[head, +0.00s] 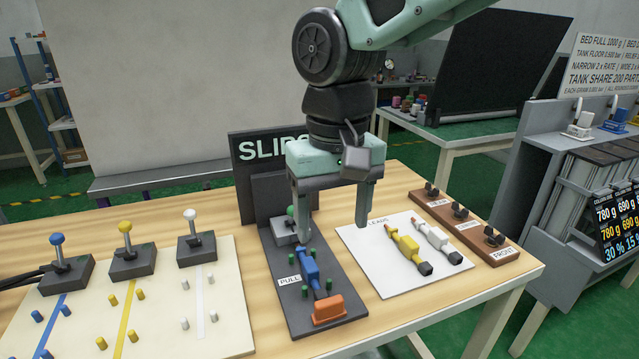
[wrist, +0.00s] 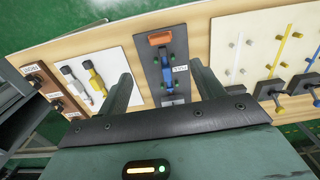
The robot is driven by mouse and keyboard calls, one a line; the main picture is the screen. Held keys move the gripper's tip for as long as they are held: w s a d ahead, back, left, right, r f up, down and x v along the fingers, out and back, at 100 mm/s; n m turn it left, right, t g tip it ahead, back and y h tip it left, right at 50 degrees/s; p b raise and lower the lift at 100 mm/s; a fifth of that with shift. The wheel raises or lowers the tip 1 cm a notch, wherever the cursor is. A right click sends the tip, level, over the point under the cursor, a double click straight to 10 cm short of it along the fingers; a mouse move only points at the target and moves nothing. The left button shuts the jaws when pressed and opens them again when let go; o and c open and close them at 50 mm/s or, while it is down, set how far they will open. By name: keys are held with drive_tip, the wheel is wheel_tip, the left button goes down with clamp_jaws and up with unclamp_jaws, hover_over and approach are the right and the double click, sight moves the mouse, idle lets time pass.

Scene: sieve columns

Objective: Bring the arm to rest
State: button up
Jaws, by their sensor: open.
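My gripper (head: 334,212) is open and points down above the wooden table (head: 415,183). Its two fingers are spread apart, with nothing seen between them. In the head view the left finger overlaps the dark PULL board (head: 308,268), which carries a blue lead (head: 309,268) and an orange block (head: 328,309). The wrist view shows both fingertips (wrist: 158,72) with the blue lead (wrist: 167,70) beyond them, apart from the fingers. My arm reaches in from the top right of the head view.
A white LEADS board (head: 375,255) holds a yellow lead (head: 409,251) and a white lead (head: 438,238). A brown strip (head: 462,222) with dark holders lies to its right. A cream board (head: 185,310) with three levers stands left. A dark SLIPS panel (head: 247,190) rises behind the gripper.

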drive_tip(key=s+d+n+p, duration=0.2)
drive_tip(key=s+d+p, duration=0.2)
drive_tip(key=s, duration=0.4)
drive_tip(key=s+d+r+n+p, duration=0.1)
drive_tip(key=s+d+n+p, duration=0.1)
drive_tip(key=s+d+p, duration=0.3)
drive_tip(key=s, duration=0.3)
drive_tip(key=shift+d, duration=0.2)
drive_tip(key=shift+r, duration=0.15)
idle(2.1)
